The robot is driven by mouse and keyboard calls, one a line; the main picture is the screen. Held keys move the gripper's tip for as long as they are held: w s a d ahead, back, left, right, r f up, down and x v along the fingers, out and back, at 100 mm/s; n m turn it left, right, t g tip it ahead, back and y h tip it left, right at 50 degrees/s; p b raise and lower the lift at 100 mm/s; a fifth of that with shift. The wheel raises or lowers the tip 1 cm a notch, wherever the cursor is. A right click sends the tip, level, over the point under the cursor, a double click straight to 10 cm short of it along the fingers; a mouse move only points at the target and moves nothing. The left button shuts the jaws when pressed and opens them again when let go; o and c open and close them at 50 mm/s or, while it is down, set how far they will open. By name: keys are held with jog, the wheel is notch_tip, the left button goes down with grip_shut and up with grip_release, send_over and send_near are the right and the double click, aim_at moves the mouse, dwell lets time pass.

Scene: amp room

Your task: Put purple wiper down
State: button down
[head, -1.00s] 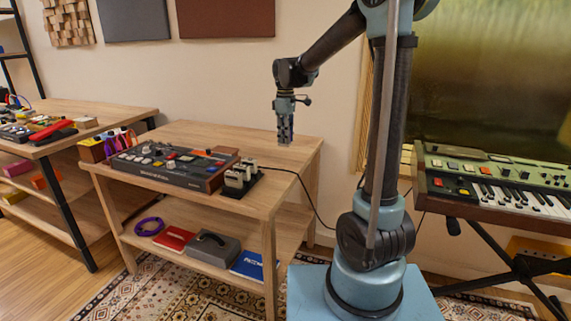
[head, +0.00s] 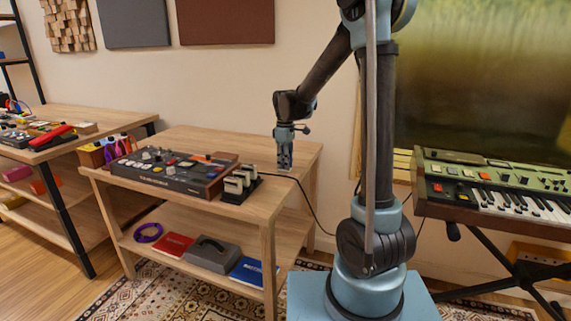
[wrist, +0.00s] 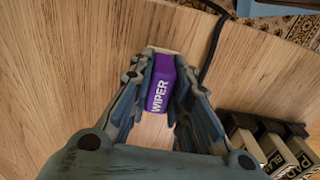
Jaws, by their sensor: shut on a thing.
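The purple wiper (wrist: 161,88), with white lettering reading "WIPER", sits between the two fingers of my gripper (wrist: 165,95) in the wrist view. In the head view my gripper (head: 284,160) points down over the bare right part of the wooden table top (head: 296,150). The wiper cannot be made out in the head view. My gripper is shut on the wiper. I cannot tell whether the wiper touches the table top.
A mixer-like device (head: 170,168) and a pedal board with several small pedals (head: 240,184) stand left of my gripper. A black cable (wrist: 212,45) runs close to the wiper. A synthesizer keyboard (head: 500,190) stands at the right. The table's back right is clear.

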jog(key=c, duration=1.5)
grip_release()
notch_tip(320, 180, up, 11)
jog(key=shift+r, duration=0.1)
jog(key=s+d+r+m, duration=0.1)
jog(key=s+d+m, duration=0.2)
jog(key=s+d, duration=0.5)
jog(key=s+d+f+m, duration=0.3)
jog(key=s+d+f, duration=0.1)
jog(key=s, duration=0.4)
jog(key=s+d+f+m+t, duration=0.1)
jog(key=s+d+f+m, duration=0.3)
jog(key=s, duration=0.4)
jog(key=s+d+f+m+t, duration=0.1)
jog(key=s+d+f+m, duration=0.2)
jog(key=s+d+f, duration=0.2)
jog(key=shift+s+d+f+m, duration=0.2)
jog(key=shift+s+f, duration=0.15)
jog(key=shift+s, duration=0.35)
jog(key=shift+s+d+f+m, duration=0.2)
jog(key=shift+s+f, duration=0.15)
jog(key=shift+s, duration=0.35)
